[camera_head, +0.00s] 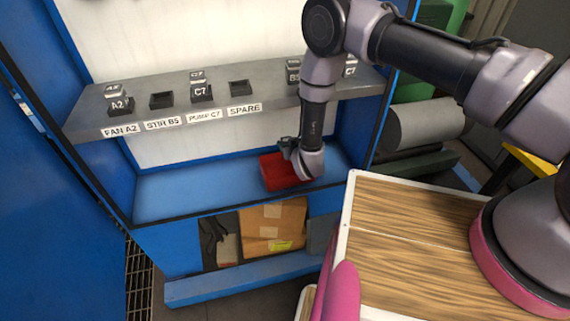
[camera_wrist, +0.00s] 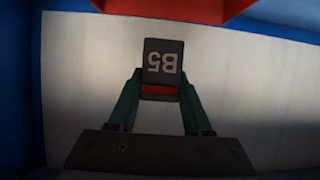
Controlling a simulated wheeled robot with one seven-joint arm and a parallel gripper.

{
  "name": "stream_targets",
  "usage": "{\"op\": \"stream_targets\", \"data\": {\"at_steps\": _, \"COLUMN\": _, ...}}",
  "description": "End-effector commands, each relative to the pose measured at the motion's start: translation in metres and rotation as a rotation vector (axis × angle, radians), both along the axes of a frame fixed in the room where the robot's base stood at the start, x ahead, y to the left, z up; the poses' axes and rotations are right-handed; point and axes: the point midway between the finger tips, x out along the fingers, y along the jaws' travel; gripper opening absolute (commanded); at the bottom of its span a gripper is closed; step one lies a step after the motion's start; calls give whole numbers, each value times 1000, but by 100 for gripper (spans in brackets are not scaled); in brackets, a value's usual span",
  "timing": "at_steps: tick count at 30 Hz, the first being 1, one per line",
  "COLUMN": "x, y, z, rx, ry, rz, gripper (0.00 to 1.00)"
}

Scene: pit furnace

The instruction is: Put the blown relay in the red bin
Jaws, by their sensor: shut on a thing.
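A dark block-shaped relay marked B5 (camera_wrist: 163,60) is between the two fingers of my gripper (camera_wrist: 161,88) in the wrist view. The gripper is shut on it, and a red patch shows on the relay below the lettering. In the head view my gripper (camera_head: 288,146) is low in the blue cabinet, at the back left edge of the red bin (camera_head: 287,172); the held relay cannot be made out there. A red edge, likely the bin (camera_wrist: 180,8), crosses the top of the wrist view. My wrist hides part of the bin.
The grey shelf (camera_head: 215,122) above holds relays A2 (camera_head: 120,105) and C7 (camera_head: 202,92), and empty sockets at STIR B5 (camera_head: 161,100) and SPARE (camera_head: 239,87). More relays stand at its right, partly behind my arm. The blue ledge (camera_head: 195,190) left of the bin is clear.

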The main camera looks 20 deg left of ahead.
Motion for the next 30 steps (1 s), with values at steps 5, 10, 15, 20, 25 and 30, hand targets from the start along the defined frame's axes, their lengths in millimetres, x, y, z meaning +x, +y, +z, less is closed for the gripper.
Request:
{"op": "stream_targets", "data": {"at_steps": 5, "x": 0, "y": -1, "z": -33, "rx": -1, "ry": 0, "rz": 0, "gripper": 0}}
{"op": "stream_targets", "data": {"at_steps": 10, "x": 0, "y": -1, "z": -49, "rx": -1, "ry": 0, "rz": 0, "gripper": 0}}
{"op": "stream_targets", "data": {"at_steps": 15, "x": 0, "y": -1, "z": -75, "rx": -2, "ry": -1, "rz": 1, "gripper": 0}}
{"op": "stream_targets", "data": {"at_steps": 20, "x": 0, "y": 0, "z": -83, "rx": 0, "ry": -1, "rz": 0, "gripper": 0}}
{"op": "stream_targets", "data": {"at_steps": 25, "x": 0, "y": 0, "z": -82, "rx": 1, "ry": -1, "rz": 0, "gripper": 0}}
{"op": "stream_targets", "data": {"at_steps": 30, "x": 0, "y": 0, "z": -86, "rx": 1, "ry": -1, "rz": 0, "gripper": 0}}
